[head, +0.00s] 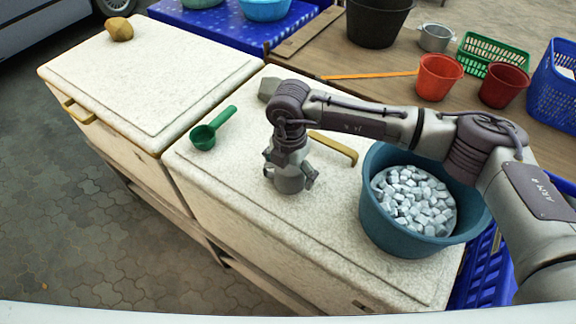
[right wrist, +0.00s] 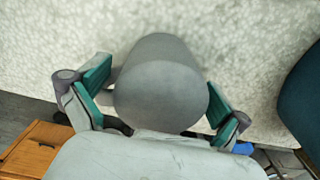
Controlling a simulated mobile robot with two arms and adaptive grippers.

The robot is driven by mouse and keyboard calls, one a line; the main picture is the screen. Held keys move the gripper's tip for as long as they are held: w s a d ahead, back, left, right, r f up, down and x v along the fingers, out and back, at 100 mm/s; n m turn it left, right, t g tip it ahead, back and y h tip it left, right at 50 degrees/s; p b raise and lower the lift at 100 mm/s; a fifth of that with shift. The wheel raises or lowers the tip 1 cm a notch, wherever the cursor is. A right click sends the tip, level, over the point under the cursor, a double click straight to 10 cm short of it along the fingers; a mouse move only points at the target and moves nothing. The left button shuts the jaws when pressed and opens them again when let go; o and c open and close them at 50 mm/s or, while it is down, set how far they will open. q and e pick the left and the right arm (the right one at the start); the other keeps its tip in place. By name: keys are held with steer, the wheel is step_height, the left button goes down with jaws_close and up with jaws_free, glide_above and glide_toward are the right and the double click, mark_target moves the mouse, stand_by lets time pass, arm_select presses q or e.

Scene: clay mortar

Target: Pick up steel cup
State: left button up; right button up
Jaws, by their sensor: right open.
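The steel cup (right wrist: 160,75) is a plain grey, rounded body in the right wrist view, between the fingers of my right gripper (right wrist: 158,97). A gap shows beside the cup at the right finger; a small dark part, perhaps its handle, lies by the left finger. In the head view my right gripper (head: 290,175) points down over the near white lid, with its fingers spread on both sides of the grey cup (head: 289,184). The gripper hides most of the cup there. My left gripper is not in view.
A green scoop (head: 212,128) lies left on the white lid (head: 250,200), and a yellow handle (head: 334,147) and grey block (head: 269,87) lie behind. A blue tub of grey stones (head: 372,215) stands to the right. A grey pot (head: 436,38) stands far back. The lid's front is clear.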

steer(key=shift+f, duration=0.45)
steer(key=shift+c, duration=0.3)
steer(key=c, duration=1.2)
